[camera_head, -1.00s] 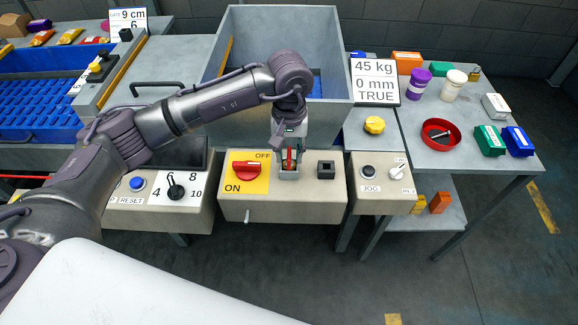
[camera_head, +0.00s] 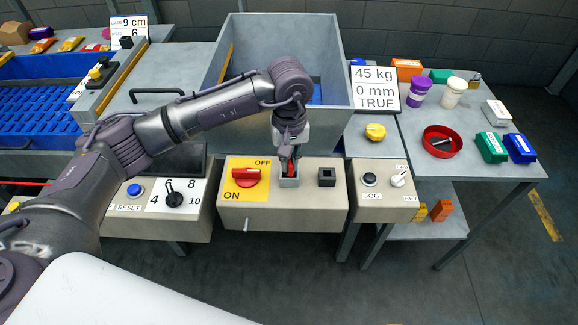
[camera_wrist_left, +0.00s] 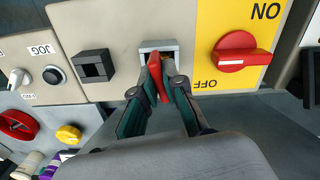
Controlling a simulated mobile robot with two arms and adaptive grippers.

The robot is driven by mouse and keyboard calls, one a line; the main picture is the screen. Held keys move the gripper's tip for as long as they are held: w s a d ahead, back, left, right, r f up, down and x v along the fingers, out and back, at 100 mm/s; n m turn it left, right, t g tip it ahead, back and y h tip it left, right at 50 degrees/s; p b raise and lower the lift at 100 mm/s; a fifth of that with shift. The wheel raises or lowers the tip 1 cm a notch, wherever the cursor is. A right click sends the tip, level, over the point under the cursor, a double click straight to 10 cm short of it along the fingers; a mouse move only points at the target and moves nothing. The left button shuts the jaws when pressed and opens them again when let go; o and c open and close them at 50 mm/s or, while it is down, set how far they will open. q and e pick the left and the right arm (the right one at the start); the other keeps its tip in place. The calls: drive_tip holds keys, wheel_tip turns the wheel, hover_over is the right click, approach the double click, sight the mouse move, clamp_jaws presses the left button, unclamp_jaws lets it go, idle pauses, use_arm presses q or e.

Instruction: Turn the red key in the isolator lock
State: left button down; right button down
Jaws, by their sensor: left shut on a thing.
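The red key (camera_wrist_left: 154,70) stands in the grey square isolator lock (camera_head: 289,182) on the beige control box (camera_head: 283,214). My left gripper (camera_head: 290,165) comes down on it from above and is shut on the key; its two fingers show on either side of the key in the left wrist view (camera_wrist_left: 158,88). The gripper hides much of the key in the head view. The key looks slightly tilted in the wrist view. The red rotary switch (camera_head: 246,177) on the yellow ON/OFF plate is beside the lock. My right gripper is not in view.
A black square socket (camera_head: 326,177) is just right of the lock. A grey hopper (camera_head: 333,90) rises behind the box. A JOG panel (camera_head: 384,190) is to the right, and a panel with a black dial (camera_head: 174,198) to the left. A side table holds a red dish (camera_head: 440,132).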

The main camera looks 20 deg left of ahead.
use_arm(q)
drive_tip(key=shift+n, duration=0.6)
